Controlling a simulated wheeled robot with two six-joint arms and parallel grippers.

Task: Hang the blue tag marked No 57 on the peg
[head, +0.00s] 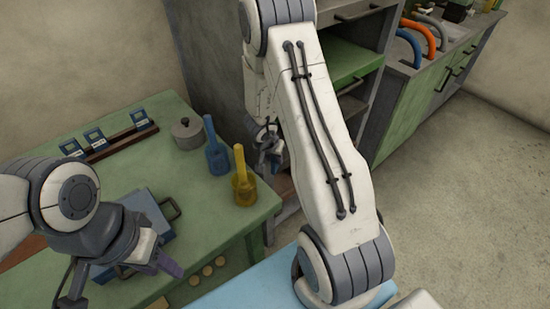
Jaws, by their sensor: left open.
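Several small blue-and-white tags stand in a row on a dark rack on the green table, among them one at the left (72,148), one in the middle (95,138) and one at the right (140,118). Their markings are too small to read, so I cannot tell which is No 57. I cannot make out the peg. My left gripper (122,272) is open at the lower left, over the table's near part, in front of the rack, with no tag visible in it. My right gripper (270,148) is partly hidden beside my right arm, beyond the table's right edge; its jaws are unclear.
The green table (165,165) holds a grey lidded pot (187,133), a blue container (216,156), a yellow container (244,188) and a blue-grey box (148,207) near my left gripper. Shelves stand behind; a green cabinet (405,120) is at right. The right floor is clear.

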